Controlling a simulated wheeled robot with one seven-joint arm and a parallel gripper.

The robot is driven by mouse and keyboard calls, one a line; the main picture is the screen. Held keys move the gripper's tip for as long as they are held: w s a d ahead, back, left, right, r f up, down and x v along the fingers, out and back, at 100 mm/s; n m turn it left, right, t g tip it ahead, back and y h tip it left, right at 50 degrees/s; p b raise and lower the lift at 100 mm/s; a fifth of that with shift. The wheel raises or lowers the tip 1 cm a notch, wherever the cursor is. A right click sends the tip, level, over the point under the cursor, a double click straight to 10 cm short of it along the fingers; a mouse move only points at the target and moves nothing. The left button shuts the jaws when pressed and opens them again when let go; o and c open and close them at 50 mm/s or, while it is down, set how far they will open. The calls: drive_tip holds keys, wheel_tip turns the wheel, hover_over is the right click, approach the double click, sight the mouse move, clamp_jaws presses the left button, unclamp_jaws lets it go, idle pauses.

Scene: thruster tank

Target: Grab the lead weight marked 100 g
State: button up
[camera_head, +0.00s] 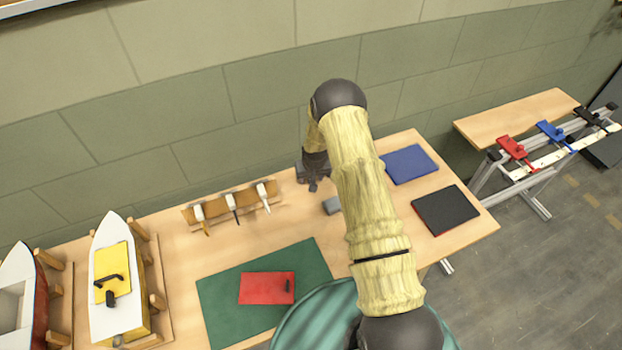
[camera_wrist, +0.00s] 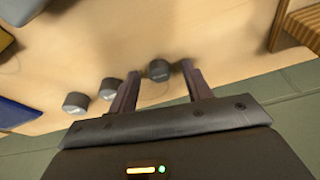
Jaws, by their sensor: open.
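Three dark grey cylindrical weights stand apart in a row on the wooden table in the wrist view: a left one (camera_wrist: 75,102), a middle one (camera_wrist: 110,88) and a right one (camera_wrist: 158,70). Each has pale marking on it, too small and blurred to read, so I cannot tell which is 100 g. My gripper (camera_wrist: 160,68) is open, with the right weight in line between its fingertips; I cannot tell whether they touch it. In the head view my gripper (camera_head: 313,184) points down over the table's back edge, and my arm hides part of the table.
A small grey block (camera_head: 331,205) lies near my gripper. A wooden rack (camera_head: 232,208) with several white-topped items stands left of it. A blue pad (camera_head: 408,164) and a black pad (camera_head: 445,210) lie to the right. A green mat (camera_head: 225,310) is in front. The wall is close behind.

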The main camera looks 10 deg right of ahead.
idle(0.4)
clamp_jaws()
drive_tip(key=shift+r, duration=0.15)
wheel_tip(320, 180, up, 10)
drive_tip(key=b, duration=0.2)
drive_tip(key=shift+b, duration=0.35)
idle(0.4)
